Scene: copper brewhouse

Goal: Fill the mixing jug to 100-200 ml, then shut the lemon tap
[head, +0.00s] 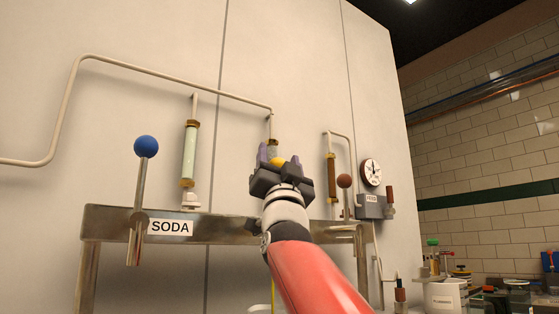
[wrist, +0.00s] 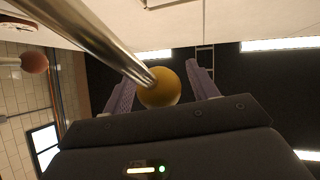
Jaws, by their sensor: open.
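A yellow ball knob (head: 278,162) is partly hidden by my gripper (head: 279,160) in the head view. In the wrist view the yellow knob (wrist: 160,88), on a shiny metal lever (wrist: 95,38), sits between the two purple fingers of my gripper (wrist: 160,80). The jaws are open, with a gap showing on both sides of the knob. I take this for the lemon tap; its label is hidden behind my arm. A thin yellow vertical line (head: 273,293) shows below the rail beside my arm; I cannot tell whether it is flowing liquid.
A blue-knobbed lever (head: 146,147) stands upright at left above the SODA label (head: 170,227). A brown-knobbed lever (head: 344,181) stands right of my gripper, near a round gauge (head: 372,172). A metal rail (head: 107,222) runs below. A white bucket (head: 443,297) and bottles are at lower right.

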